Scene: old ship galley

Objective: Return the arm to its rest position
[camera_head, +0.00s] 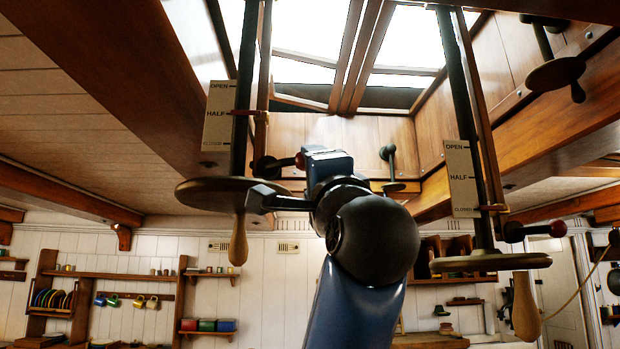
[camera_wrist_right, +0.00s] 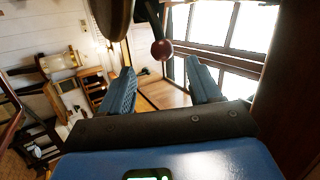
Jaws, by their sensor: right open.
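My right arm rises from the bottom middle of the head view, and its gripper (camera_head: 265,198) is up by the left handwheel (camera_head: 208,193). In the right wrist view the two blue fingers of this gripper (camera_wrist_right: 160,72) are apart with nothing gripped. A dark red ball knob (camera_wrist_right: 161,49) shows near the fingertips; I cannot tell how far off it is. A round disc edge (camera_wrist_right: 110,15) is at the top of that view. In the head view the wheel's wooden handle (camera_head: 238,240) hangs free below it. My left gripper is not in view.
A left scale plate (camera_head: 217,115) has its red pointer near HALF. A right scale plate (camera_head: 461,178) has its pointer near CLOSED, above a second handwheel (camera_head: 490,261) and a red-knobbed lever (camera_head: 558,229). Ceiling beams and a skylight (camera_head: 400,80) are overhead; shelves (camera_head: 110,275) line the far wall.

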